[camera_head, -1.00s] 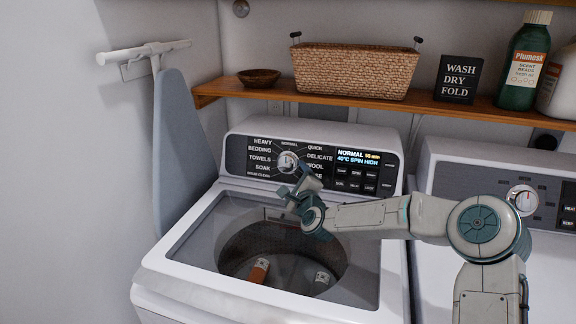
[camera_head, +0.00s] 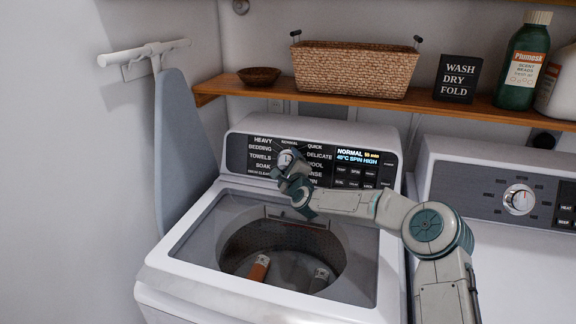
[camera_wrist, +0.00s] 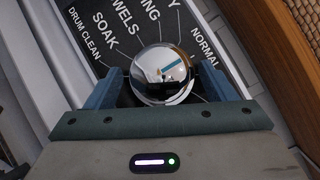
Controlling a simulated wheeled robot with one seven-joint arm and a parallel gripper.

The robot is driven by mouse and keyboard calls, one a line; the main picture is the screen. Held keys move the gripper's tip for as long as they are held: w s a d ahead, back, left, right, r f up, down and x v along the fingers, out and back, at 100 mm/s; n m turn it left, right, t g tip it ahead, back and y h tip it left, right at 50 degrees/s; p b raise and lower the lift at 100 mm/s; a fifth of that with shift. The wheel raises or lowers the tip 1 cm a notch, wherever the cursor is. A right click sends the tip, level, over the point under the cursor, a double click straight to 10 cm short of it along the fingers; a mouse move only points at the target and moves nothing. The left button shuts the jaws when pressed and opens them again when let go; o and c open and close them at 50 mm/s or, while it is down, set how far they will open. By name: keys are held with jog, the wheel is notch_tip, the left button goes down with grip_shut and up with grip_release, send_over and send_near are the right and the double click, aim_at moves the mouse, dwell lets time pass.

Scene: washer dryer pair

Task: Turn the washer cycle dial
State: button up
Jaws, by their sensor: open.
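The washer cycle dial (camera_head: 287,158) is a round chrome knob on the washer's black control panel (camera_head: 345,172), ringed by printed cycle names. In the wrist view the shiny dial (camera_wrist: 162,74) sits between the two teal fingers of my gripper (camera_wrist: 160,92), one on each side. The gripper is open; I cannot tell whether either finger touches the dial. In the head view my gripper (camera_head: 290,166) is at the dial and hides its lower part. The display (camera_head: 357,158) reads NORMAL, 40°C, SPIN HIGH.
The washer's open tub (camera_head: 282,250) below holds an orange-labelled bottle (camera_head: 259,268) and another item. A dryer (camera_head: 480,250) stands to the right. Above is a wooden shelf (camera_head: 300,100) with a wicker basket (camera_head: 352,70).

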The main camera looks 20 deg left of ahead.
jog(key=shift+c, duration=0.3)
jog(key=c, duration=0.9)
jog(key=shift+n, duration=0.3)
jog(key=n+g, duration=0.2)
jog(key=n, duration=0.1)
jog(key=shift+r, duration=0.25)
jog(key=shift+n+g+p, duration=0.6)
jog(key=shift+n+p, duration=0.35)
jog(key=shift+n, duration=0.05)
jog(key=shift+h, duration=0.3)
